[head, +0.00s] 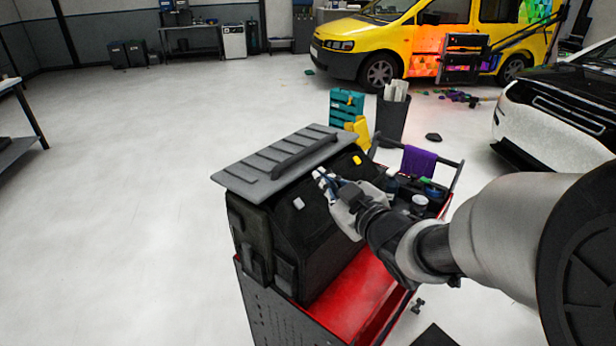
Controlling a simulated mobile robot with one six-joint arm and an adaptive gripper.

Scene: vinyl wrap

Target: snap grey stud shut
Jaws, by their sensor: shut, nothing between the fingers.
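The grey stud (298,203) is a small light-grey square on the front face of a black case (315,246), near its upper edge. The case has a ribbed grey lid (262,162) with a dark handle bar on top. My gripper (321,178) is shut and empty, with its tips up and to the right of the grey stud, close to the lid's front edge. Whether the tips touch the case cannot be told. The grey stud is in plain view, but whether it is snapped cannot be told. A yellow stud (357,160) sits further right.
The case stands on a red cart (365,297). Bottles and jars (420,203) and a purple cloth (418,163) are at the cart's far end. Behind are a teal crate stack (346,105) and a dark bin (391,122). The floor on the left is clear.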

